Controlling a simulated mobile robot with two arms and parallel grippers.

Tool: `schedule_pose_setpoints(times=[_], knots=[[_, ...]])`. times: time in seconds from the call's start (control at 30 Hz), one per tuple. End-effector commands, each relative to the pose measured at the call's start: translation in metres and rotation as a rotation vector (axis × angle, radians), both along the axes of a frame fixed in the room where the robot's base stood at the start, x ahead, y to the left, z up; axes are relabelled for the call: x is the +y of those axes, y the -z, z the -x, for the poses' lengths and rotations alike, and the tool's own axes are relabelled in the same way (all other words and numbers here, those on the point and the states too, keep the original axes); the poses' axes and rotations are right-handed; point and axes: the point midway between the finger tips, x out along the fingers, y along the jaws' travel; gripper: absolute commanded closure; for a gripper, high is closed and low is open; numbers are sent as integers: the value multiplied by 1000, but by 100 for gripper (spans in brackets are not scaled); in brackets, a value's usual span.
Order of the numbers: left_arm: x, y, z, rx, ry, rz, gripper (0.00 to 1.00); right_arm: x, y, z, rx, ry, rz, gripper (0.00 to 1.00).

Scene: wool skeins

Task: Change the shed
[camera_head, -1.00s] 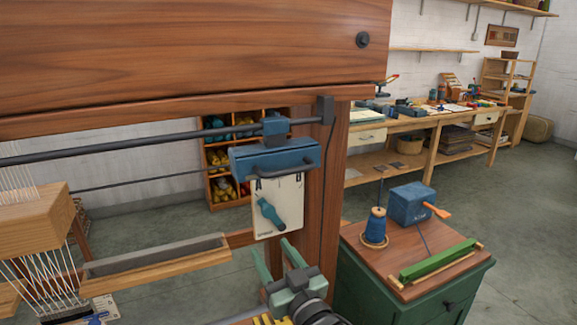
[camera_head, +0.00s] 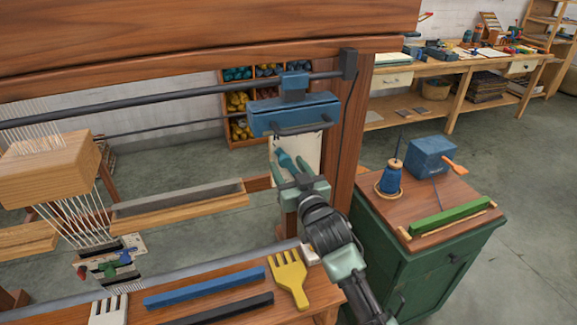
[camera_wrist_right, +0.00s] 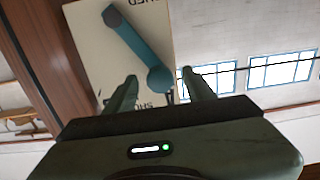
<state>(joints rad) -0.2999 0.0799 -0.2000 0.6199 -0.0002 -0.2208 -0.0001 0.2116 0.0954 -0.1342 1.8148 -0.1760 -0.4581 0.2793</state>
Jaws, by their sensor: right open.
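The shed lever (camera_head: 285,159) is a blue-teal bar on a white lettered plate (camera_head: 311,152) below a blue box on the loom's right post. In the right wrist view the lever (camera_wrist_right: 136,48) slants across the plate (camera_wrist_right: 92,55), its round end low in the picture. My right gripper (camera_head: 300,178) is open just in front of the plate and hides part of the lever. In the wrist view its fingers (camera_wrist_right: 160,88) stand either side of the lever's round end. I cannot tell whether they touch it. My left gripper is out of view.
The blue box (camera_head: 293,113) with a dark handle hangs above the lever. A yellow comb (camera_head: 289,279) and blue bar (camera_head: 203,288) lie on the loom's front beam. A green cabinet (camera_head: 424,262) stands to the right, with a blue spool (camera_head: 391,178) on top.

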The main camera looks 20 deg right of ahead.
Motion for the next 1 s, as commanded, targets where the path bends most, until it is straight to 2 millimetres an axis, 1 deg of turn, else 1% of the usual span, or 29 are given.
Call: schedule_pose_setpoints(times=[0.17,0.2,0.27,0.3,0.37,1.0], knots=[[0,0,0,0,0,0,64,0,0,0,0,0,0,46],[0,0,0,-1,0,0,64,0,0,0,0,0,0,57],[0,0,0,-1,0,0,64,0,0,0,0,0,0,74],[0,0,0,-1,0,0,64,0,0,0,0,0,0,85],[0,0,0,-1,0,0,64,0,0,0,0,0,0,100],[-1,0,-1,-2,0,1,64,0,0,0,1,0,0,100]])
